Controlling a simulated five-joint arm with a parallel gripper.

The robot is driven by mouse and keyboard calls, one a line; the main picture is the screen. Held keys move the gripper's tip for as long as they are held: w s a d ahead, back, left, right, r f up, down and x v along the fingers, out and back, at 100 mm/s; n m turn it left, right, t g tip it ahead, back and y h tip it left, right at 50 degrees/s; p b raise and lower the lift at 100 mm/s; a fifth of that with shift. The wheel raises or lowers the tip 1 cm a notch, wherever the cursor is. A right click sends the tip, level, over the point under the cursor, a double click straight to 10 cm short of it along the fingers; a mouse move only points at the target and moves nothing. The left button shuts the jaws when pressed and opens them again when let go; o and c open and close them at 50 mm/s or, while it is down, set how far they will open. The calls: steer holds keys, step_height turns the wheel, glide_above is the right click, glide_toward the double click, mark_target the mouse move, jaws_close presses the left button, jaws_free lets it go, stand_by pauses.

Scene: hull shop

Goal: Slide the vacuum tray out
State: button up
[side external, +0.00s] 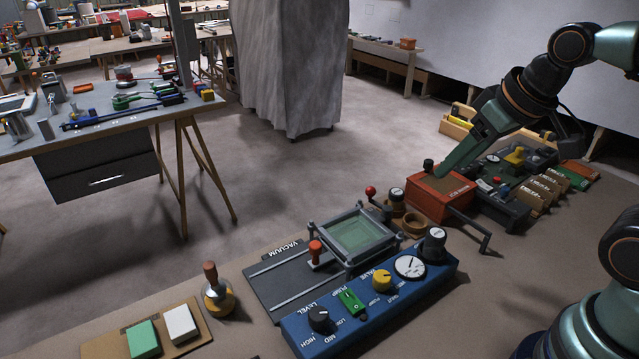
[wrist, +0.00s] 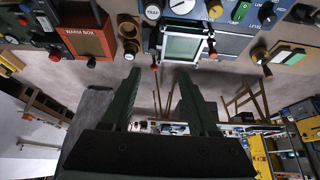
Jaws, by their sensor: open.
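The vacuum tray (side external: 354,236) is a grey frame with a greenish pane. It sits at the right end of a dark grooved plate (side external: 285,281) marked VACUUM. An upright orange-red knob (side external: 316,251) stands at its left side. The wrist view shows the tray (wrist: 183,46) beyond my fingertips, with a red knob (wrist: 212,53) on its right. My gripper (wrist: 159,74) is open and empty, its two dark green fingers apart. In the side view my gripper (side external: 442,170) points down-left near the red warm box, apart from the tray. Its exact fingertips are hard to make out there.
The blue control panel (side external: 365,300) with dials borders the plate in front. The red warm box (side external: 441,197) has a crank handle (side external: 470,230) at its right.

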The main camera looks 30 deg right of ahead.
steer(key=w+a+m+g, duration=0.1)
steer(key=w+a+m, duration=0.1)
steer(key=w+a, duration=0.15)
steer(key=m+g, duration=0.5)
steer(key=m, duration=0.2)
glide_toward(315, 244)
steer(key=f, duration=0.9)
steer(key=shift+s, duration=0.2)
jaws_close()
stand_by(0.6)
